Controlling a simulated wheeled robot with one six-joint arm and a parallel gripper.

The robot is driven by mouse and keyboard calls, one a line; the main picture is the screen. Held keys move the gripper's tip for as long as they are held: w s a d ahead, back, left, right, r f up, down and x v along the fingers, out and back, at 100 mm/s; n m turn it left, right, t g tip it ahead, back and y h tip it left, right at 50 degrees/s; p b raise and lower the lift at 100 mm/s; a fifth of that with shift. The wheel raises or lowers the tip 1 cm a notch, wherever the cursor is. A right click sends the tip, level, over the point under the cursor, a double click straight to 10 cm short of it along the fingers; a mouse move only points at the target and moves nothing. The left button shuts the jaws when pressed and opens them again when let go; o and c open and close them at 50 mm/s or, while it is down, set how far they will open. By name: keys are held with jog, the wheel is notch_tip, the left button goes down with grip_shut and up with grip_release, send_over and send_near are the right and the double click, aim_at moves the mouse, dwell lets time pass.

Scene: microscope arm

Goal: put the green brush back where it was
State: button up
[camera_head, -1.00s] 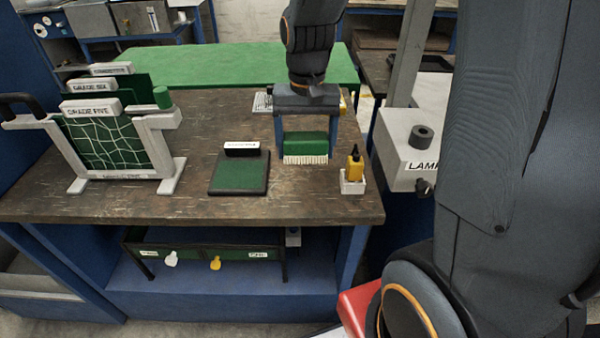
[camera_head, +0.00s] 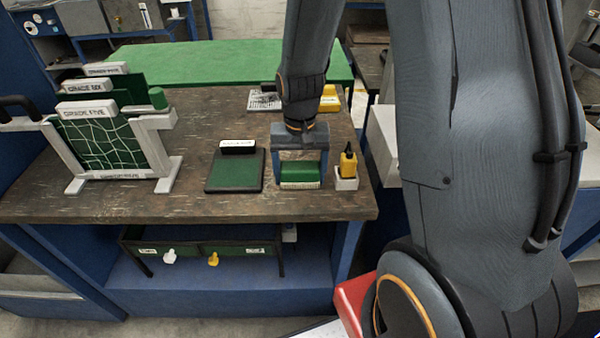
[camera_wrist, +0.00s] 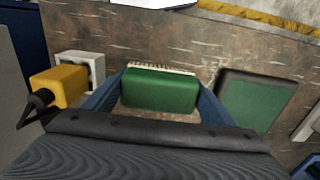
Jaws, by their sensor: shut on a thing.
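The green brush (camera_head: 299,173) has a green block body and pale bristles on its lower side. My gripper (camera_head: 300,172) is shut on it, one finger at each end, pointing down. The brush is low over the front part of the wooden bench (camera_head: 120,203), between a dark green pad and a yellow bottle. I cannot tell whether the bristles touch the bench top. In the wrist view the brush (camera_wrist: 160,92) sits between the two blue fingers, with its bristles showing along the far edge.
The dark pad (camera_head: 234,172) with a white label lies just left. The yellow bottle (camera_head: 348,161) in a white holder (camera_head: 345,183) stands just right. Behind is a flat tray with a yellow item (camera_head: 329,98). A rack of green panels (camera_head: 98,142) stands at the left.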

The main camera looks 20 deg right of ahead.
aim_at(300, 166)
jog(key=shift+f, duration=0.1)
jog(key=o, duration=0.9)
jog(key=shift+o, duration=0.2)
notch_tip(300, 166, up, 12)
jog(key=shift+f+b, duration=0.1)
jog(key=shift+b, duration=0.95)
jog(key=shift+s, duration=0.15)
jog(key=s+f+n+t, duration=0.1)
jog(key=s+f+n, duration=0.2)
jog(key=s, duration=0.6)
jog(key=shift+f+n, duration=0.3)
jog(key=shift+f, duration=0.55)
